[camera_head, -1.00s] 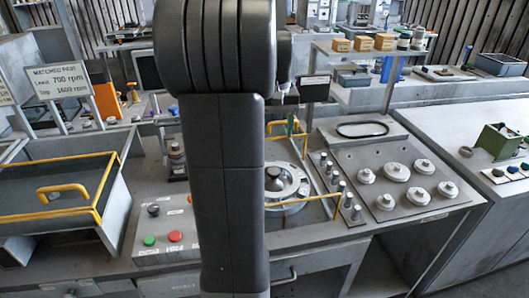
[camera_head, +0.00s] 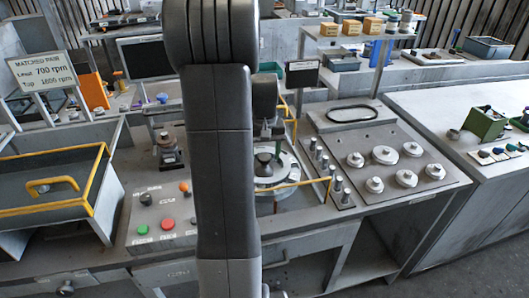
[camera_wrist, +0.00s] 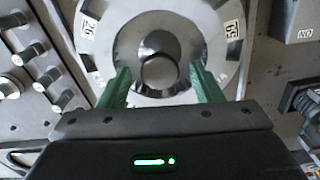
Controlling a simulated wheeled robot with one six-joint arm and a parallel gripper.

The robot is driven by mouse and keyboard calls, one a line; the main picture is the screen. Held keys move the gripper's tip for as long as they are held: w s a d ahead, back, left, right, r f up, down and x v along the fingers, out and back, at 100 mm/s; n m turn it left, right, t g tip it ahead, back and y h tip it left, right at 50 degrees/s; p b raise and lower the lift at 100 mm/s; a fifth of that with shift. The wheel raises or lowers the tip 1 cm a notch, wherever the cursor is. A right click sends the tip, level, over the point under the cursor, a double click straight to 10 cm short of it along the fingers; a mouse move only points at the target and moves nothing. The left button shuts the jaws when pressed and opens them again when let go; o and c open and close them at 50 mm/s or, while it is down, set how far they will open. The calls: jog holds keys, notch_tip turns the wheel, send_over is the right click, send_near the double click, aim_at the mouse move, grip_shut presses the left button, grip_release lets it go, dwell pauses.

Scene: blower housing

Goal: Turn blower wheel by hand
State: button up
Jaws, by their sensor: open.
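The blower wheel (camera_wrist: 200,25) is a pale grey ring with number labels near its rim, seen from above in the wrist view. A round metal hub knob (camera_wrist: 159,72) stands at its centre. My gripper (camera_wrist: 159,70) is open, its two green fingers on either side of the knob, with gaps showing; I cannot tell how high above the wheel they are. In the head view the wheel (camera_head: 289,168) lies in the bench, partly behind my arm. My gripper's fingers are not clear in that view.
A yellow guard rail (camera_head: 300,184) runs by the wheel. Several metal posts (camera_head: 325,163) and a plate with round knobs (camera_head: 350,140) stand right of it. A panel with green and red buttons (camera_head: 168,224) is at left, beside a yellow-edged tray (camera_head: 100,185).

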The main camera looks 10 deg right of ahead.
aim_at(264, 156)
grip_shut()
jog(key=shift+n, duration=1.2)
grip_release()
notch_tip(264, 156, up, 14)
jog(key=shift+f, duration=0.15)
